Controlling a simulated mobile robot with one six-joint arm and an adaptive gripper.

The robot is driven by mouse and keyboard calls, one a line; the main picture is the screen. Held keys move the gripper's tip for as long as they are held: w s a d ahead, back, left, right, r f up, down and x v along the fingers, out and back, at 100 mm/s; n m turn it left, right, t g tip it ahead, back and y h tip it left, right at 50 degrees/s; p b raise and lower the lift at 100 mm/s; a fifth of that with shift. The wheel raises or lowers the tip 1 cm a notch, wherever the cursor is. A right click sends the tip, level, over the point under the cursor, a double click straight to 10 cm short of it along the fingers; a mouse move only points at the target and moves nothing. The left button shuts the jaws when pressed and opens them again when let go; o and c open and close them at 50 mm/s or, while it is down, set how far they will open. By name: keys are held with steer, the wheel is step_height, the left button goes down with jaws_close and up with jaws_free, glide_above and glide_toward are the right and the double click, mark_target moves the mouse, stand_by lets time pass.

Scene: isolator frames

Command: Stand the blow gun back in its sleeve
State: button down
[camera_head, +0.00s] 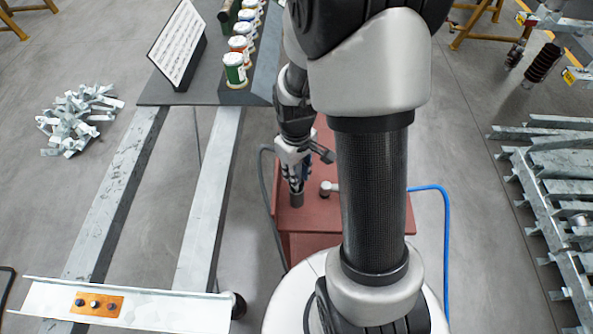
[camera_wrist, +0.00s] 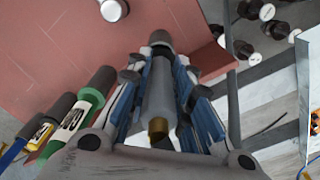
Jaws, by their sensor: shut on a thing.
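My gripper (camera_head: 295,183) is over the red-brown table (camera_head: 345,232), pointing down. In the wrist view its blue-padded fingers (camera_wrist: 160,85) are shut around a grey cylinder with a brass end, which looks like the blow gun (camera_wrist: 159,104). A short dark grey cylinder (camera_wrist: 160,42) lies in line with the far end of the blow gun. It looks like the sleeve and also shows just below the fingertips in the head view (camera_head: 297,200). I cannot tell whether it is a separate sleeve or how deep the blow gun sits in it.
A silver knob (camera_head: 325,188) stands on the table right of my gripper. Green (camera_wrist: 72,128) and yellow (camera_wrist: 40,134) labelled, dark-capped tubes show at the wrist view's left. A blue hose (camera_head: 443,215) hangs at the table's right.

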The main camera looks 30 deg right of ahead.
steer(key=shift+f+b, duration=0.9)
steer(key=shift+f, duration=0.45)
steer(key=c, duration=1.3)
jaws_free()
steer(key=shift+c, duration=0.2)
step_height(320, 180, up, 12)
steer(key=shift+r, duration=0.1)
